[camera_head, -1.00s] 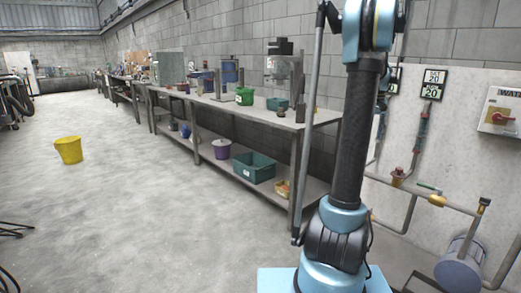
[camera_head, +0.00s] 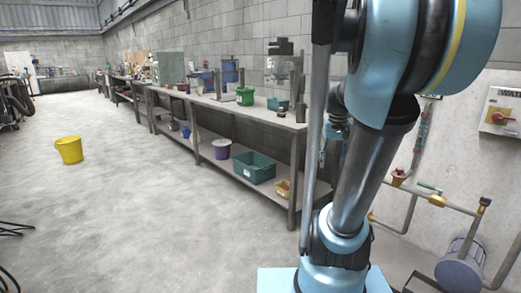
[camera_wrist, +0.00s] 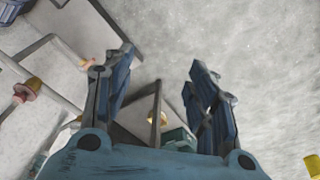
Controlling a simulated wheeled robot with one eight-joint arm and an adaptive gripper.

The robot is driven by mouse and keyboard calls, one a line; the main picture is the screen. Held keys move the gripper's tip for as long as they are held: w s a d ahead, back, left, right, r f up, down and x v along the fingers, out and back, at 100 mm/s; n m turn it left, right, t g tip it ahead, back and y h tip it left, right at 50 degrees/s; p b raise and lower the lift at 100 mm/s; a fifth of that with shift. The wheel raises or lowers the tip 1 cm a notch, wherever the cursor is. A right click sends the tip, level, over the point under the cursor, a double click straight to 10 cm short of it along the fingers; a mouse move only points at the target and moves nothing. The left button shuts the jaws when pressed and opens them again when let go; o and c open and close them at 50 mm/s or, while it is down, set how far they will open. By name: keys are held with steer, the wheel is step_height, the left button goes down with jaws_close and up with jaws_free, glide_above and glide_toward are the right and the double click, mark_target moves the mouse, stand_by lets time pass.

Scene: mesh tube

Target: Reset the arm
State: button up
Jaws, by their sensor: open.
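My gripper (camera_wrist: 157,78) shows in the wrist view with its two blue fingers spread apart and nothing between them. It points down toward the grey floor beside the workbench. In the head view my arm stands on its blue base at the right, with its upper part bent close to the camera. I cannot make out my gripper clearly in that view.
A long metal workbench (camera_head: 262,119) with a lower shelf runs along the block wall. It holds a green pot (camera_head: 245,96) and a teal crate (camera_head: 254,167). A yellow bucket (camera_head: 69,150) stands on the open floor at left. Pipes and a grey cylinder (camera_head: 460,262) are at right.

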steer(key=s+a+f, duration=0.3)
steer(key=s+f, duration=0.3)
steer(key=s, duration=0.1)
steer(key=s+a+f+n, duration=0.1)
steer(key=s+a+f, duration=0.3)
steer(key=s+f, duration=0.3)
steer(key=shift+s+n+t, duration=0.3)
steer(key=shift+s, duration=0.05)
steer(key=shift+w+f, duration=0.15)
steer(key=shift+w, duration=0.3)
stand_by(3.5)
